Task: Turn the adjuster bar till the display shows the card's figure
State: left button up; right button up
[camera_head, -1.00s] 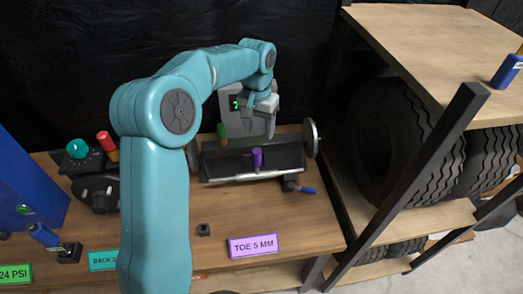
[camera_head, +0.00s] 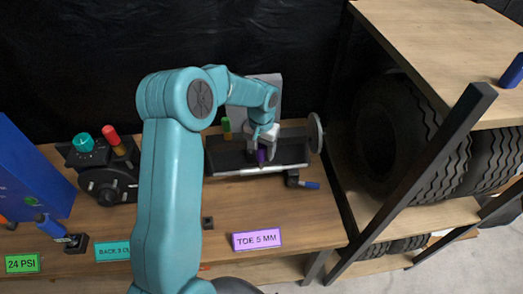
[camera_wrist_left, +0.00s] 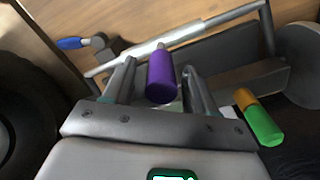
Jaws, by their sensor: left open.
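The purple upright adjuster bar (camera_head: 261,157) stands at the dark trough of the toe device (camera_head: 225,160) on the bench. My left gripper (camera_head: 263,147) is above it, pointing down. In the left wrist view the purple bar (camera_wrist_left: 160,78) lies between the two spread fingers, with gaps on both sides; contact is not visible. The purple card (camera_head: 256,240) reads TOE 5 MM. The grey display panel (camera_head: 270,82) stands behind the device; its figure is hidden by my left arm. My right gripper is not in view.
A green and orange cylinder (camera_head: 226,127) stands left of the purple bar. A blue-handled lever (camera_head: 308,185) is at the device's right front. A rack with tyres (camera_head: 390,130) and a slanted dark post is on the right. The bench front near the card is mostly clear.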

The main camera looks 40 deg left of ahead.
pick_arm(q)
jog(key=shift+s+d+f, duration=0.1)
jog(key=shift+s+f, duration=0.05)
jog(key=shift+f, duration=0.45)
jog(key=shift+a+f, duration=0.15)
jog(key=shift+a, duration=0.05)
